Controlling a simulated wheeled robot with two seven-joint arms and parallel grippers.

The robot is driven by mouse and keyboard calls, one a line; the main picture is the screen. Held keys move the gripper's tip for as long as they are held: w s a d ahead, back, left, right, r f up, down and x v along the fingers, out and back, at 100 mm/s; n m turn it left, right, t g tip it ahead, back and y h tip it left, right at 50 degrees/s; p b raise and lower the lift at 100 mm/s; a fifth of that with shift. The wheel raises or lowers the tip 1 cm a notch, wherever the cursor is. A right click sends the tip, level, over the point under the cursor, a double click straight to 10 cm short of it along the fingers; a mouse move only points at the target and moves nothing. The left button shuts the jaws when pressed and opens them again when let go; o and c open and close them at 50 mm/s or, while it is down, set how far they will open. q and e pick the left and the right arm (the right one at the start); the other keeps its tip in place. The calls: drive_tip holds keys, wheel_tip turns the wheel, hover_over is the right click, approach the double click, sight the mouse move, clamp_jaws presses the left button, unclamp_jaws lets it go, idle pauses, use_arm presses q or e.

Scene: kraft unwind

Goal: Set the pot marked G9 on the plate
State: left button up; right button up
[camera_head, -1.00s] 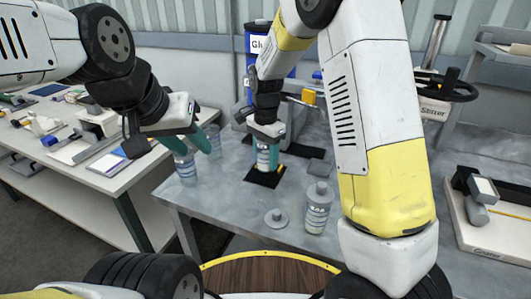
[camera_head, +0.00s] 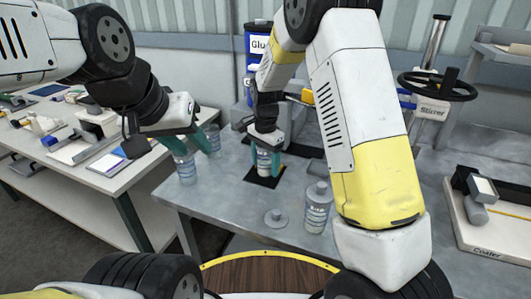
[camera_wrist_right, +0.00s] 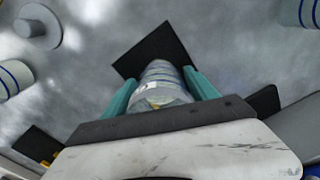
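A clear pot with blue bands (camera_head: 264,163) stands upright on a black square plate (camera_head: 278,180) on the grey table. The wrist view shows the pot (camera_wrist_right: 160,82) and the plate (camera_wrist_right: 152,45) too. My right gripper (camera_head: 265,156) is around the pot's upper part; in the wrist view its teal fingers (camera_wrist_right: 162,88) stand either side with slim gaps. My left gripper (camera_head: 188,148) is open above another banded pot (camera_head: 186,171) at the table's left edge. A third pot (camera_head: 317,212) with a grey lid stands at the front. I cannot read a G9 mark on any pot.
A loose grey lid (camera_head: 275,217) lies left of the front pot. Another pot (camera_head: 213,138) stands behind the left gripper. A stirrer (camera_head: 432,108) and a coater (camera_head: 490,225) are at the right. A white side table (camera_head: 95,180) is at the left.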

wheel_tip(320, 180, up, 12)
drive_tip(key=s+d+r+n+t+y, duration=0.1)
drive_tip(key=s+d+r+n, duration=0.1)
drive_tip(key=s+d+r, duration=0.35)
drive_tip(key=s+d+r+n+t, duration=0.2)
drive_tip(key=s+d+n, duration=0.1)
drive_tip(key=s, duration=0.6)
drive_tip(key=s+d+r+n+t+y, duration=0.1)
drive_tip(key=s+d+r+n+t, duration=0.2)
drive_tip(key=s, duration=0.6)
drive_tip(key=d+n, duration=0.1)
drive_tip(key=d, duration=0.1)
drive_tip(key=shift+s+d+n, duration=0.3)
drive_tip(key=shift+s+d, duration=0.05)
drive_tip(key=shift+r, duration=0.1)
